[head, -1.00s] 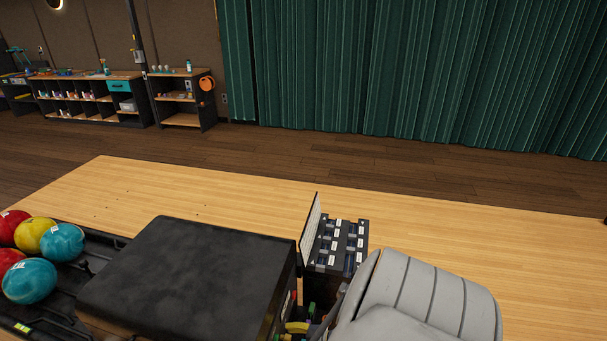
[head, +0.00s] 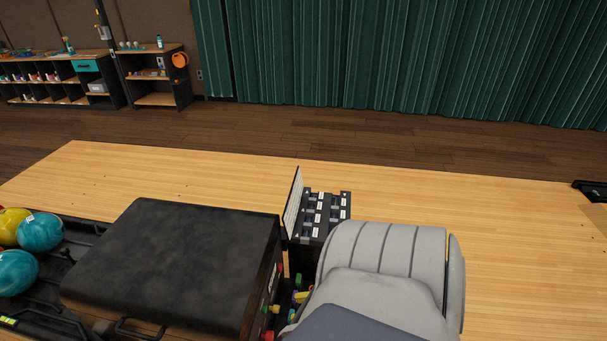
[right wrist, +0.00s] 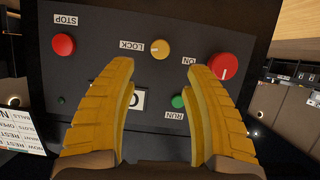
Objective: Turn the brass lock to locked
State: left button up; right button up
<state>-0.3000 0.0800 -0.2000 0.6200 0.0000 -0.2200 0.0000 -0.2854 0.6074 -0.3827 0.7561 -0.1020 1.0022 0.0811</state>
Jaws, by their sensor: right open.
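The brass lock (right wrist: 161,49) is a round yellow knob beside a LOCK label on a dark control panel (right wrist: 90,95), seen in the right wrist view. A small pale mark shows on its left side. My right gripper (right wrist: 160,68) is open, with yellow ribbed fingers. The knob appears between and just beyond the fingertips; nothing is held, and I see no clear contact. In the head view my grey arm covers much of the area before the panel, whose face is turned away. My left gripper is not in view.
A red STOP button (right wrist: 63,44), a red ON knob (right wrist: 222,67) and a green RUN button (right wrist: 178,101) share the panel. In the head view a black-topped box (head: 180,260) and bowling balls (head: 40,231) stand left.

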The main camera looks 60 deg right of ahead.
jog(key=shift+v, duration=1.2)
jog(key=s+a+f+h, duration=0.1)
jog(key=s+a+h, duration=0.15)
jog(key=s, duration=0.45)
jog(key=shift+w+f+n+t+h, duration=0.2)
jog(key=shift+w+f+n, duration=0.55)
jog(key=shift+w, duration=2.1)
jog(key=shift+w+f+n+t+y, duration=0.2)
jog(key=shift+w+f+n, duration=0.5)
jog(key=shift+w, duration=2.1)
jog(key=shift+w+f+n+t+h, duration=0.35)
jog(key=shift+w+n, duration=0.7)
jog(key=shift+w, duration=1.8)
